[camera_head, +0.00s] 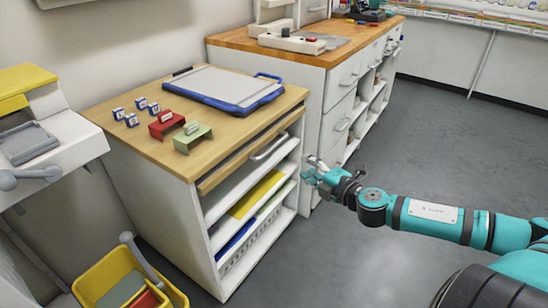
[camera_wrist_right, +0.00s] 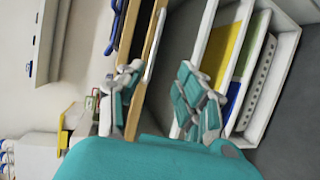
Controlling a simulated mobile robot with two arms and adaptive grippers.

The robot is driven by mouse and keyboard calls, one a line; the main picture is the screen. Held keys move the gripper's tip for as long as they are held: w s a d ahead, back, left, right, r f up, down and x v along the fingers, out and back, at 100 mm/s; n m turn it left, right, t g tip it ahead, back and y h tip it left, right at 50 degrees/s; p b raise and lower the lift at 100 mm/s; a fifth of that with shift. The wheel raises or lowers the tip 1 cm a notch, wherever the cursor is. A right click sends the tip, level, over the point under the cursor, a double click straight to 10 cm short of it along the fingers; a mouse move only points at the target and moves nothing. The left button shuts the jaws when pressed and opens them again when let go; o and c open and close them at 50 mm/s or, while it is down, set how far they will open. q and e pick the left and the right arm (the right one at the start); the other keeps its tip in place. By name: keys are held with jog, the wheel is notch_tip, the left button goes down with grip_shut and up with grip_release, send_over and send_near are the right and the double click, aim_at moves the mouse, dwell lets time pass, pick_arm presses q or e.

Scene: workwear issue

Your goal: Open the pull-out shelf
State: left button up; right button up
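The pull-out shelf (camera_head: 228,169) is a thin wooden board under the top of the white cabinet (camera_head: 207,228); its front edge looks about flush with the cabinet front. A pale bar handle (camera_head: 270,147) sits on that front edge. In the right wrist view, the shelf edge (camera_wrist_right: 136,105) and its handle (camera_wrist_right: 153,45) run up from between the fingers. My right gripper (camera_head: 309,170) is open and empty, in front and to the right of the handle, apart from it in the head view. It also shows in the right wrist view (camera_wrist_right: 163,97). My left gripper is out of view.
On the cabinet top are a blue-edged board (camera_head: 225,86), a red stand (camera_head: 166,124), a green stand (camera_head: 193,137) and small blue-white blocks. A wood-topped drawer unit (camera_head: 340,95) stands close on the right. A yellow bin (camera_head: 97,275) is at lower left. Open grey floor lies right.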

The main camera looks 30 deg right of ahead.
aim_at(274, 146)
jog(key=w+f, duration=0.1)
jog(key=w, duration=1)
jog(key=w+f, duration=0.1)
jog(key=w, duration=0.5)
jog(key=shift+a+f+b, duration=0.25)
jog(key=shift+f+b, duration=0.05)
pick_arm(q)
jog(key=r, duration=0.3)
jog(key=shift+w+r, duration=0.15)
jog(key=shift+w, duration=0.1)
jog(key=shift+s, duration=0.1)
pick_arm(e)
jog(key=shift+c, duration=0.2)
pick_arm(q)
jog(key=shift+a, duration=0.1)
pick_arm(e)
grip_shut()
